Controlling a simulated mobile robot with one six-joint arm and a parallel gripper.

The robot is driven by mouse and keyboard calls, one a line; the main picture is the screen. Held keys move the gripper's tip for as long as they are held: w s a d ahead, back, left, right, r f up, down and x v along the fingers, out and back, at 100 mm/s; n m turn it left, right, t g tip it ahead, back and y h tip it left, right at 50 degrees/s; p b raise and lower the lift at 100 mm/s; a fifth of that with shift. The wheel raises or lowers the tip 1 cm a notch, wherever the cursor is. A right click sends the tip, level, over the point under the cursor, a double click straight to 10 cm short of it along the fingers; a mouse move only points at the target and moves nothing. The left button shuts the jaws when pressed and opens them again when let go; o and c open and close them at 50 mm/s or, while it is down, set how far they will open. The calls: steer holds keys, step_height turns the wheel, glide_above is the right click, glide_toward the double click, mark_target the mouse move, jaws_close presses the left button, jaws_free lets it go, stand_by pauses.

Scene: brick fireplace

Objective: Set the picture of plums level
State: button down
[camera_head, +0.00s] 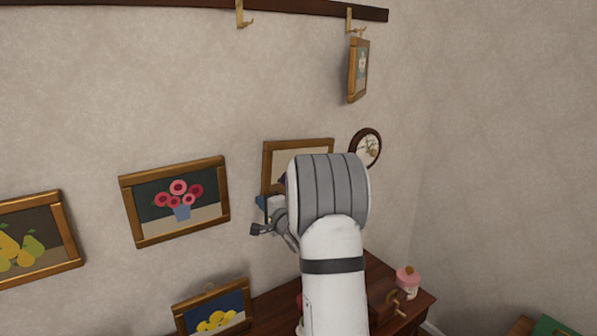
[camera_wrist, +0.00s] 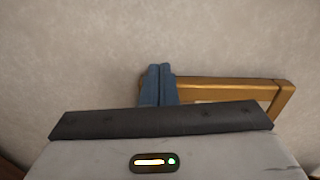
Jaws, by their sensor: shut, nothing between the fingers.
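A gold-framed picture (camera_head: 298,144) hangs on the wall, mostly hidden behind my arm. A small purple patch shows at its left, so it may be the plums, but the image is largely covered. Its top edge rises slightly to the right in the head view; I cannot tell its true tilt. In the wrist view one frame edge and a corner (camera_wrist: 284,92) show. My gripper (camera_head: 261,202) is at the frame's lower left in the head view. Its blue fingers (camera_wrist: 159,82) are together and empty, close beside the frame; I cannot tell whether they touch it.
A flower picture (camera_head: 152,225) hangs to the left, with a pear picture (camera_head: 70,232) further left. A small picture (camera_head: 352,75) and a round frame (camera_head: 378,142) are at right. A yellow-fruit picture (camera_head: 182,313), pink-topped jar (camera_head: 408,282) and wooden grinder (camera_head: 384,300) are low by the wooden top (camera_head: 268,306).

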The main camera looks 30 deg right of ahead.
steer(key=shift+d, duration=0.9)
stand_by(0.6)
steer(key=shift+a, duration=0.1)
steer(key=s+a, duration=0.1)
steer(key=s, duration=0.7)
steer(key=shift+a, duration=0.3)
stand_by(0.5)
stand_by(0.5)
